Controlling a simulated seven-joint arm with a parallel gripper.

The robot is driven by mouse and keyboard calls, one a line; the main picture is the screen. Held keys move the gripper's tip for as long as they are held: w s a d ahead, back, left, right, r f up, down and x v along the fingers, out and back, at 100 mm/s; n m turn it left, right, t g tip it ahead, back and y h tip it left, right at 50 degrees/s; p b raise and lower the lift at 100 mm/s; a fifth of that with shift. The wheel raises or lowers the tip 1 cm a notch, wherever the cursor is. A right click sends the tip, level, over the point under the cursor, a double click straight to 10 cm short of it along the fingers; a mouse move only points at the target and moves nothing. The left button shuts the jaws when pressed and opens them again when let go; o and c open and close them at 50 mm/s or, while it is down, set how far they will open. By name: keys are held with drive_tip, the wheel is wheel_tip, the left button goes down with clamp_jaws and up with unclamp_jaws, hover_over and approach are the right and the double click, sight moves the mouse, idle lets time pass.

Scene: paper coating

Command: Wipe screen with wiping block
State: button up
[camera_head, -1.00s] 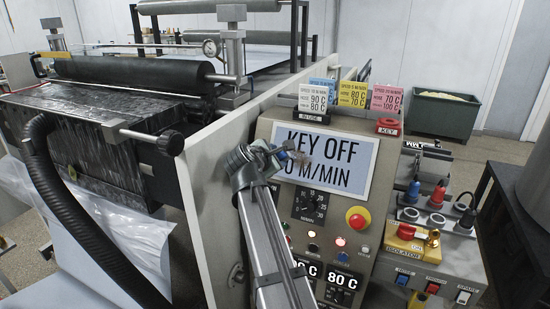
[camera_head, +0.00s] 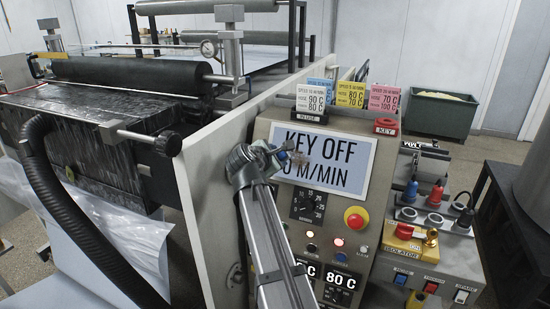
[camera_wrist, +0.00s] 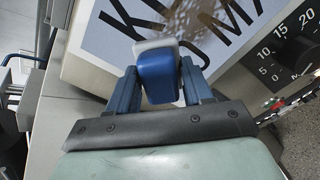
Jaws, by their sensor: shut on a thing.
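The screen (camera_head: 345,162) is a pale panel reading "KEY OFF" and "0 M/MIN" on the front of the control console. A brownish smudge shows on it near its middle, and this smudge also appears in the wrist view (camera_wrist: 208,27). My gripper (camera_head: 284,158) is at the left part of the screen. In the wrist view my gripper (camera_wrist: 158,85) is shut on the wiping block (camera_wrist: 158,75), which is blue with a pale grey far end. The block's pale end is at or very close to the screen; contact cannot be told.
Below the screen are a dial (camera_head: 308,206), a red emergency button (camera_head: 356,217) and several small lamps. Coloured cards (camera_head: 350,93) stand on the console's top. A red key holder (camera_head: 386,125) is at the upper right. An isolator box (camera_head: 408,240) stands to the right.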

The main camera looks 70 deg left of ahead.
sight(288, 159)
drive_tip(key=shift+w+d, duration=1.05)
drive_tip(key=shift+d, duration=0.1)
drive_tip(key=shift+w+d, duration=1.4)
drive_tip(key=shift+w, duration=0.2)
drive_tip(key=shift+w+d, duration=1.1)
drive_tip(key=shift+d, duration=0.15)
drive_tip(key=shift+w+a, duration=0.1)
drive_tip(key=shift+a, duration=0.1)
